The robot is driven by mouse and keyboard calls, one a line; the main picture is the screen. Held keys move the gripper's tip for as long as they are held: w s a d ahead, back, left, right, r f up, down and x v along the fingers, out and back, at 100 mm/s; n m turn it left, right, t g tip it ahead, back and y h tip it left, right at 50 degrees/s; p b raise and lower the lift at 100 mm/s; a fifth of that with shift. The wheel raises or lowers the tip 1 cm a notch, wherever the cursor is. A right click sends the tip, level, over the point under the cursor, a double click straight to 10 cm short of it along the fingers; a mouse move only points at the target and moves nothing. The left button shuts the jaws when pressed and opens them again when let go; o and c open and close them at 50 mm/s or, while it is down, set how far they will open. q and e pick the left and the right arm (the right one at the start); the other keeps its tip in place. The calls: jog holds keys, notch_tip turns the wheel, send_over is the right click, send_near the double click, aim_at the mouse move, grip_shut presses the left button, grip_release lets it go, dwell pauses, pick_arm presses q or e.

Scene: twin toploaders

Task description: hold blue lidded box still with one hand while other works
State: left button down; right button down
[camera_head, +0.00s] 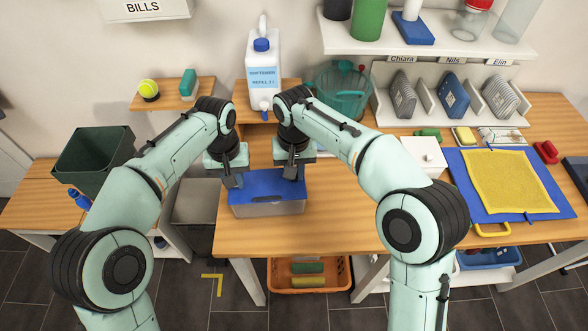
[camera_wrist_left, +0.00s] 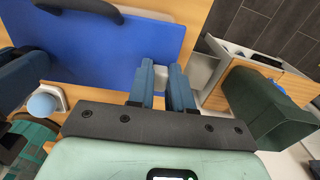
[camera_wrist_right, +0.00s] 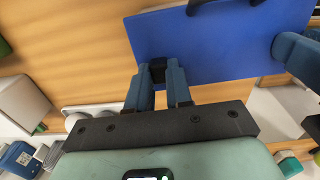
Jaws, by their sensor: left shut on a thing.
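The blue lidded box (camera_head: 268,208) stands near the front edge of the table, with grey walls and a flat blue lid (camera_head: 268,185) that lies on top. The lid also fills much of the left wrist view (camera_wrist_left: 110,45) and right wrist view (camera_wrist_right: 225,45). My left gripper (camera_head: 234,181) is shut on the box's grey wall at its left end, seen between the fingers in the left wrist view (camera_wrist_left: 167,85). My right gripper (camera_head: 291,172) is at the lid's right rear; its fingers (camera_wrist_right: 158,85) stand apart around a small dark tab (camera_wrist_right: 157,70), contact unclear.
A white softener bottle (camera_head: 263,75) and a clear teal tub (camera_head: 342,92) stand behind the box. A white box (camera_head: 425,154) and a yellow cloth on a blue mat (camera_head: 468,208) lie to the right. A dark green bin (camera_head: 95,158) is at left. The table right of the box is clear.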

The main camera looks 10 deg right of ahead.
jog(key=shift+d, duration=0.55)
jog(key=c, duration=1)
grip_release()
jog(key=shift+r, duration=0.1)
notch_tip(320, 180, up, 12)
